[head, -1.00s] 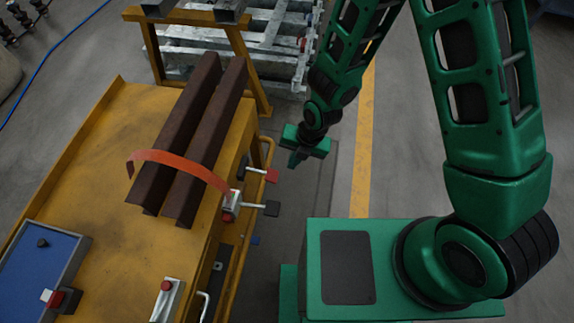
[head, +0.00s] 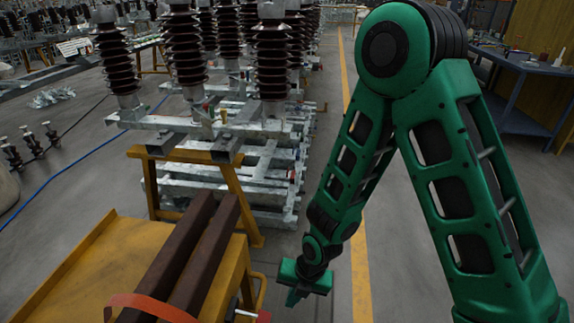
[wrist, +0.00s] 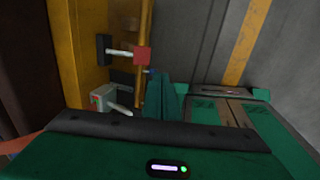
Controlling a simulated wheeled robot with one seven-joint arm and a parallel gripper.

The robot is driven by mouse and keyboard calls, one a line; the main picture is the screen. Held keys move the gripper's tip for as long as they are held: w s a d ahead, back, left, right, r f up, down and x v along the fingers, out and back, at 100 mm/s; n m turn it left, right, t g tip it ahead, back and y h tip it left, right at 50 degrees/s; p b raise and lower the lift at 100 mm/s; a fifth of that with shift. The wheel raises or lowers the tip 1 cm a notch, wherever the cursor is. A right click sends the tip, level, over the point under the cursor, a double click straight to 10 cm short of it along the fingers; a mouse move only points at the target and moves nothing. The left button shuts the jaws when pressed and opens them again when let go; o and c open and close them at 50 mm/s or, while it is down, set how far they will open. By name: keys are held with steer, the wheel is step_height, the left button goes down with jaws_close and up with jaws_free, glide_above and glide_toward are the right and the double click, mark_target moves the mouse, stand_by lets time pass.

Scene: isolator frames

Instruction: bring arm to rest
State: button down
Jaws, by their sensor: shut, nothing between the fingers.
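My green arm bends down from a high elbow on the right of the head view. My gripper (head: 296,296) hangs at its lower end, to the right of the yellow bench, over the floor. It is shut and empty; its green fingers also show together in the wrist view (wrist: 161,97). It is apart from the bench and touches nothing that I can see.
The yellow bench (head: 85,258) carries two brown beams (head: 178,255) under an orange strap (head: 150,304). A red handle (wrist: 142,56) juts from its side near my gripper. An insulator frame (head: 265,130) stands behind. Floor at right of the gripper is clear.

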steer(key=w+d+r+m+h, duration=0.2)
steer(key=d+r+m, duration=0.75)
steer(key=d, duration=0.35)
steer(key=w+d+r+m+h, duration=0.1)
steer(key=d+r+m, duration=0.85)
steer(key=d, duration=0.35)
steer(key=s+d+r+m, duration=0.5)
steer(key=s+d+m, duration=0.1)
steer(key=s+m, duration=0.3)
steer(key=s+d+r+m, duration=0.6)
steer(key=s+m, duration=0.3)
steer(key=m, duration=0.3)
steer(key=shift+d+r, duration=0.25)
steer(key=shift+d, duration=0.1)
steer(key=shift+a, duration=0.1)
